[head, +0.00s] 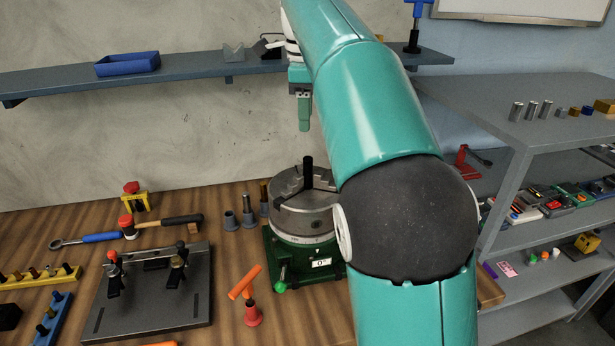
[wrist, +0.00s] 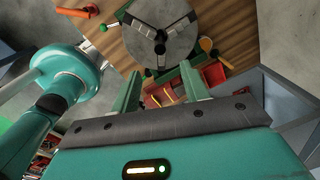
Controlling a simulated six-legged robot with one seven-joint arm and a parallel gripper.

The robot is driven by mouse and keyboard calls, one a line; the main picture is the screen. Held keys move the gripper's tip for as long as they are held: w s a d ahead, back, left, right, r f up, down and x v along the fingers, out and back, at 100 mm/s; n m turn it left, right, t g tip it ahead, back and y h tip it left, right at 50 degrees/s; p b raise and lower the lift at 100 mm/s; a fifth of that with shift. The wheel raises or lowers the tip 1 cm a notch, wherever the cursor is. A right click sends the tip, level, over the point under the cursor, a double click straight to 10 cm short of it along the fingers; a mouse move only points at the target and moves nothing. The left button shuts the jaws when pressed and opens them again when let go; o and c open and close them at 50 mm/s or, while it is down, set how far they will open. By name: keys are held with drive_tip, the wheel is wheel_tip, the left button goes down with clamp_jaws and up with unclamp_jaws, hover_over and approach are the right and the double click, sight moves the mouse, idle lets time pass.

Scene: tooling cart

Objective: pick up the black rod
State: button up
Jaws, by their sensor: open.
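The black rod (head: 308,173) stands upright in the middle of the grey three-jaw chuck (head: 300,222), which sits on a green rotary base (head: 300,263) on the wooden bench. My gripper (head: 304,126) hangs above the rod in the head view, pointing down, with a gap between its fingertips and the rod's top. In the wrist view my gripper (wrist: 161,82) is open, its two green fingers apart with nothing between them. The chuck (wrist: 178,14) lies beyond the fingertips at the top there.
A blue-grey wall shelf (head: 190,73) runs behind my gripper. Left of the chuck are grey and dark cylinders (head: 247,217), a fixture plate (head: 150,305) and a ratchet (head: 85,239). An orange-handled tool (head: 245,283) lies in front. A grey shelf rack (head: 510,125) stands at right.

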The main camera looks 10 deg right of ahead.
sight(307, 158)
drive_tip(key=f, duration=0.7)
drive_tip(key=shift+w+d, duration=0.1)
drive_tip(key=shift+w, duration=0.1)
drive_tip(key=f, duration=0.4)
drive_tip(key=shift+w+d+f, duration=0.2)
drive_tip(key=shift+f, duration=0.05)
clamp_jaws()
